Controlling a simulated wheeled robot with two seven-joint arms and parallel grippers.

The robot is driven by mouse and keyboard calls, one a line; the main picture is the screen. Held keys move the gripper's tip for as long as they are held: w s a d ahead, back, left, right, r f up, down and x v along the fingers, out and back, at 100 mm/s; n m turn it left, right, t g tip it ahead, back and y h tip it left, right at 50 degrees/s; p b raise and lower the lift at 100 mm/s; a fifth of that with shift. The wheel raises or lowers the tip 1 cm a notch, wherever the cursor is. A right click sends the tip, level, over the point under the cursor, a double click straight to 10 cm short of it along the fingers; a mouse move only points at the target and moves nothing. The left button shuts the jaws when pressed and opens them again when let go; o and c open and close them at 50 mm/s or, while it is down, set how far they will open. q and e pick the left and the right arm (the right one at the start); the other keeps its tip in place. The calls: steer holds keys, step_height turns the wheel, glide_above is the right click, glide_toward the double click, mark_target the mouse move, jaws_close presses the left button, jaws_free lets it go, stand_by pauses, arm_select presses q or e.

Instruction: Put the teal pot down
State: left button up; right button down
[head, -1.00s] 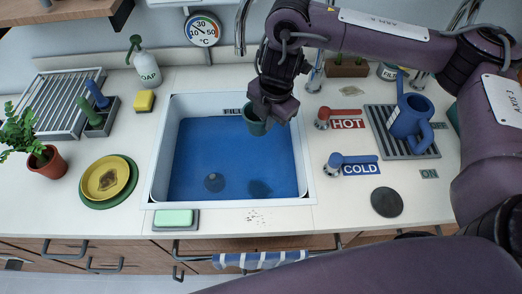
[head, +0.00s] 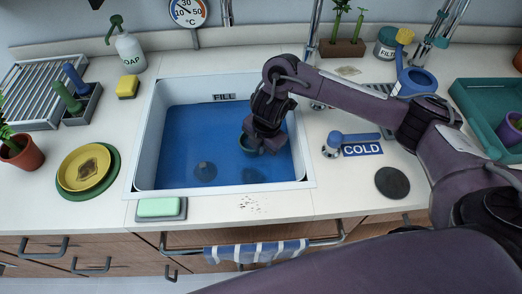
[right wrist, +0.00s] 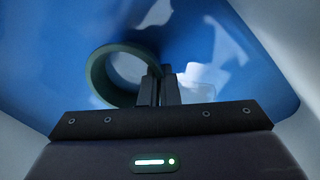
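The teal pot (head: 246,145) is small and hangs in the right gripper, low inside the white sink over blue water. In the right wrist view the pot's round rim (right wrist: 96,78) shows to the left of the fingers, seen from above. My right gripper (right wrist: 159,84) is nearly closed, with the pot's wall pinched between its fingertips. In the head view the right gripper (head: 258,143) covers part of the pot. I cannot tell whether the pot's base touches the water. My left gripper is not in view.
The sink (head: 142,140) has raised white walls around the water. A cold tap (head: 331,145) stands right of it, near a blue watering can (head: 415,80). A soap bottle (head: 130,50), yellow sponge (head: 127,87) and yellow plate (head: 76,176) stand at left. Two dark round patches show in the basin.

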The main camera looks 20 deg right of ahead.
steer(key=shift+f, duration=0.15)
steer(key=shift+f, duration=0.2)
steer(key=c, duration=1.7)
jaws_free()
steer(key=shift+s+d+r+p, duration=0.2)
steer(key=shift+r+p, duration=0.65)
steer(key=shift+r, duration=1.2)
steer(key=shift+s+d+r+p, duration=0.1)
steer(key=shift+s+r+p, duration=0.2)
steer(key=shift+r+p, duration=1.15)
steer(key=shift+s+d+r+p, duration=0.15)
steer(key=shift+s+r+p, duration=0.1)
steer(key=shift+r, duration=2.4)
